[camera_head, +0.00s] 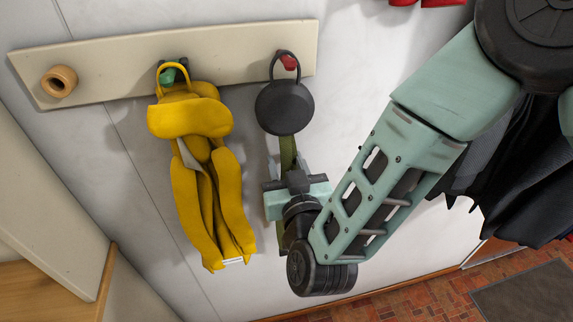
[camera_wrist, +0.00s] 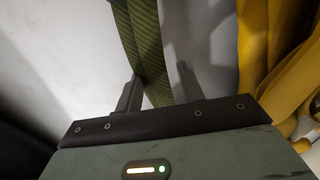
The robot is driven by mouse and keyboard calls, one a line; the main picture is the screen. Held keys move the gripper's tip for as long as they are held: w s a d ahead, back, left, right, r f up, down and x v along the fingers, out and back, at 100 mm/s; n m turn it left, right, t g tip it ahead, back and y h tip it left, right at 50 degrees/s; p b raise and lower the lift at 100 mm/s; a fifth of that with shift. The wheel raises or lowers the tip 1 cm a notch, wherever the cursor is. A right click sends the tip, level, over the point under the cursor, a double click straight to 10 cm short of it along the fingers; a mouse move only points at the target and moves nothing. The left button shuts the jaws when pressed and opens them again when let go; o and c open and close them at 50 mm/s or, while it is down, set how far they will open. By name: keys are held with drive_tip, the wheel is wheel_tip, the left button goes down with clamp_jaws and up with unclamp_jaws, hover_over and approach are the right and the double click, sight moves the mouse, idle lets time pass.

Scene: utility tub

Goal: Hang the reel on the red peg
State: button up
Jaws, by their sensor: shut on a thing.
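The reel (camera_head: 284,107) is a dark round disc with a thin dark loop on top and an olive strap below. Its loop is around the red peg (camera_head: 289,62), and the disc hangs just under the peg against the board. My gripper (camera_head: 291,178) is below the disc, shut on the olive strap (camera_head: 287,150). In the wrist view the ribbed green strap (camera_wrist: 143,50) runs up between the fingers of my gripper (camera_wrist: 157,88). The disc and peg are out of that view. I cannot tell whether the loop bears the reel's full weight.
A cream board (camera_head: 115,68) on the wall carries the pegs. A yellow jacket (camera_head: 197,140) hangs from the green peg (camera_head: 172,72), close left of my gripper, and shows right in the wrist view. Dark clothing (camera_head: 520,175) hangs at right.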

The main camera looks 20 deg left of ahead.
drive_tip(key=shift+s+d+f, duration=0.1)
drive_tip(key=shift+f, duration=0.1)
drive_tip(key=o, duration=1.2)
drive_tip(key=b+v, duration=0.1)
drive_tip(key=v, duration=1.6)
drive_tip(key=shift+s+b, duration=0.2)
drive_tip(key=shift+b, duration=0.2)
